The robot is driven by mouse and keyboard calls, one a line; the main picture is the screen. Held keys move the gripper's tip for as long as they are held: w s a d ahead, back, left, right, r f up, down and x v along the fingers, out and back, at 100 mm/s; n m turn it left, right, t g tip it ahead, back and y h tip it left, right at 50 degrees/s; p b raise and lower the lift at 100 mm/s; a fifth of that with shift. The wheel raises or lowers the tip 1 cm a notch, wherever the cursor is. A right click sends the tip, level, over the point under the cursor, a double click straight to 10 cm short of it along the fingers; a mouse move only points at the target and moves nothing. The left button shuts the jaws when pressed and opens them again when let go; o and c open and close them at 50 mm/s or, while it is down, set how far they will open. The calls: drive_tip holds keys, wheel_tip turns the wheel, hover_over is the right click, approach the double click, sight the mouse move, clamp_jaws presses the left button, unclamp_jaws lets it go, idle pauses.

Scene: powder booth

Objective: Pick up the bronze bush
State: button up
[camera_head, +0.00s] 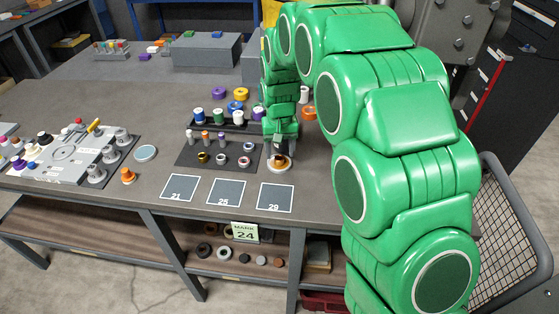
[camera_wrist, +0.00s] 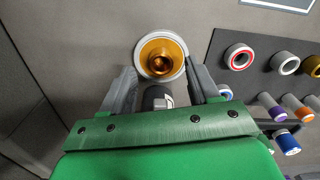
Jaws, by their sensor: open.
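The bronze bush (camera_wrist: 162,57) is a shiny flanged, stepped round piece with a dark bore. It sits on a pale round base (camera_wrist: 142,45) on the grey bench. My gripper (camera_wrist: 163,82) is open, with one grey finger on each side, and the bush lies just beyond and between the fingertips. No contact with the bush shows. In the head view my gripper (camera_head: 281,153) points down over the pale base (camera_head: 279,170), and it hides most of the bush there.
A dark mat (camera_head: 218,152) with several rings and small cylinders lies just left of my gripper. Marked squares (camera_head: 223,192) lie in front. Another orange-bronze piece (camera_head: 127,175) stands further left, beside a grey fixture plate (camera_head: 70,155). Coloured spools stand behind.

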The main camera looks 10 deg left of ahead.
drive_tip(key=shift+f, duration=1.4)
clamp_jaws()
drive_tip(key=shift+r, duration=0.1)
